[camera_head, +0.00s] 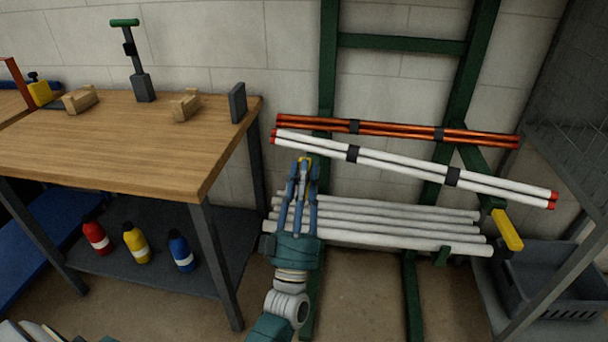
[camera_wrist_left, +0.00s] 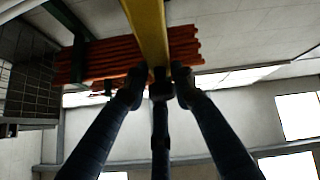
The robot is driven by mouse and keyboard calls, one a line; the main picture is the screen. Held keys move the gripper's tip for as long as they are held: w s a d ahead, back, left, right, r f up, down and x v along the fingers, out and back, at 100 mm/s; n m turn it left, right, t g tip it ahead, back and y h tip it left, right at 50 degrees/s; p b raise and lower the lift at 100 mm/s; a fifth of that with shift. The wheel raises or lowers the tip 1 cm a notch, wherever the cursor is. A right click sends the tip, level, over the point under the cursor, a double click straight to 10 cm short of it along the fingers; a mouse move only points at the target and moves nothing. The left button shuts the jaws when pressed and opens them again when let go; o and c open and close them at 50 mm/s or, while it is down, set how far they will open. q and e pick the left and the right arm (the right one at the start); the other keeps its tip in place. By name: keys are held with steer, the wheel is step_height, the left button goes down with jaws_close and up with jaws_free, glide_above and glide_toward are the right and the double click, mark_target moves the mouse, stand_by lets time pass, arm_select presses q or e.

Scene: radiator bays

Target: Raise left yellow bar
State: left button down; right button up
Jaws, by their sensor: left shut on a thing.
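The left yellow bar (camera_wrist_left: 148,28) runs up the middle of the left wrist view, between the fingers. In the head view only a small yellow bit (camera_head: 305,159) of it shows at the fingertips. My left gripper (camera_head: 303,172) is shut on it in front of the green rack (camera_head: 327,75), left of centre; its fingers also show in the left wrist view (camera_wrist_left: 158,90). The right yellow bar (camera_head: 507,230) sticks out at the rack's right side, beside the lower grey pipes. My right gripper is not in view.
White red-capped pipes (camera_head: 400,170) lie tilted, left end higher, just beside my left fingers. Copper pipes (camera_head: 400,131) lie behind them, grey pipes (camera_head: 385,222) below. A wooden workbench (camera_head: 130,145) stands left, a dark crate (camera_head: 560,280) at lower right.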

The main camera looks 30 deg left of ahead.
arm_select(q)
steer(key=shift+a+r, duration=0.15)
steer(key=shift+a, duration=0.05)
stand_by(0.7)
steer(key=c, duration=1.5)
jaws_free()
steer(key=shift+c, duration=0.2)
steer(key=v, duration=1.2)
